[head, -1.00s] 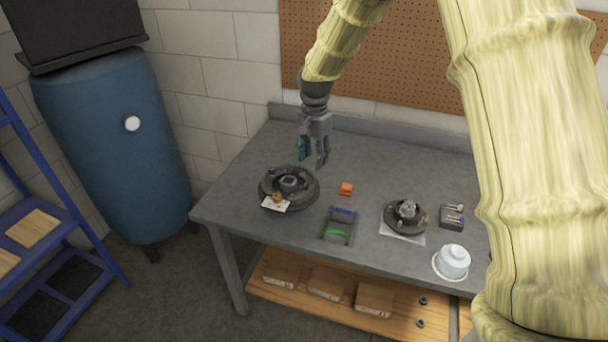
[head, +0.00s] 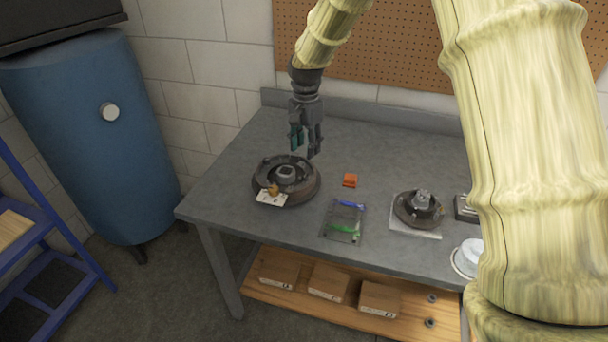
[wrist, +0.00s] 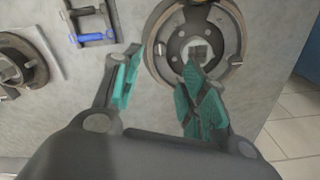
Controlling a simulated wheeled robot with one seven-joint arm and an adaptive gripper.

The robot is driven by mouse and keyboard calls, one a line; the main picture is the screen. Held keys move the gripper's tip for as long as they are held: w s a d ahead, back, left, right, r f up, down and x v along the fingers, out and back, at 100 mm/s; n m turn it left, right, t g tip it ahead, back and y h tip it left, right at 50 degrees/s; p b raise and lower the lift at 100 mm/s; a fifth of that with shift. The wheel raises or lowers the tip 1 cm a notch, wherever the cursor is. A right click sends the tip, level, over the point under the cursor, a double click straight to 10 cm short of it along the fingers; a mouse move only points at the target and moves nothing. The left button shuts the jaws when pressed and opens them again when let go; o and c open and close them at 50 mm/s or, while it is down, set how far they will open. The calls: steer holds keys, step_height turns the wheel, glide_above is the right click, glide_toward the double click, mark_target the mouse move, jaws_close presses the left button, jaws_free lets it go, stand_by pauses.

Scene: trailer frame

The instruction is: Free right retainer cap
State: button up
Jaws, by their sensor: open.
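A large round brake assembly (head: 257,186) with a raised hub (head: 286,173) lies on the workbench at left. A small orange-brown piece (head: 273,189) and a white card (head: 270,199) are at its front edge. My gripper (head: 308,151) is open and empty, above and behind this assembly. In the wrist view the teal-padded fingers (wrist: 160,88) are spread, with the assembly (wrist: 155,48) beyond the right finger, which overlaps its lower part. A smaller assembly (head: 407,214) lies on a white sheet (head: 405,230) at right. I cannot tell which part is the right retainer cap.
A small tray (head: 329,233) holds blue and green items between the assemblies. A white lidded container (head: 468,258) and a dark box (head: 463,209) are at right, partly behind my arm. The bench (head: 222,190) is clear at left.

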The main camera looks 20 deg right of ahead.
mark_target(306, 175)
step_height(306, 175, down, 10)
steer(key=p, duration=0.2)
steer(key=shift+f+p, duration=0.2)
steer(key=shift+p, duration=0.15)
jaws_close()
